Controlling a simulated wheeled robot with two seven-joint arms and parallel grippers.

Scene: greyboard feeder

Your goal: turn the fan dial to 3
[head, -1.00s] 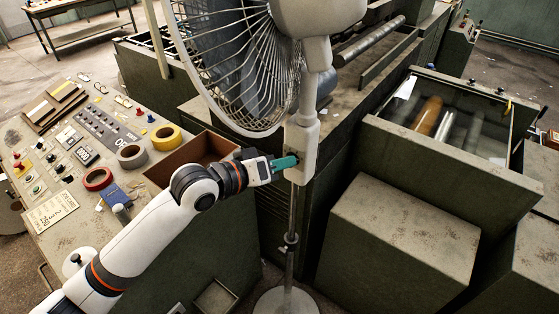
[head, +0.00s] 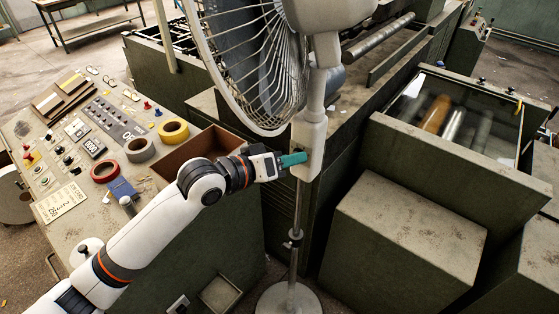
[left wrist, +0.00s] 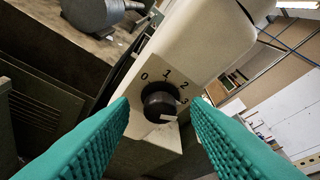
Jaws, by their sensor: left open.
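The white standing fan has a control box (head: 312,143) on its pole. In the left wrist view its black dial (left wrist: 158,103) sits on a plate marked 0, 1, 2 and 3. A white mark shows on the dial's lower right, below the 3; I cannot tell for sure which number it points to. My left gripper (head: 295,160) is at the control box in the head view. In the left wrist view its teal fingers (left wrist: 161,101) are open, one on each side of the dial, with gaps visible. My right gripper is not in view.
The fan's wire cage (head: 262,75) is just above my left arm. A console (head: 95,190) with tape rolls and an open brown box (head: 205,150) lies left of the fan. A green metal cabinet (head: 405,230) stands at the right.

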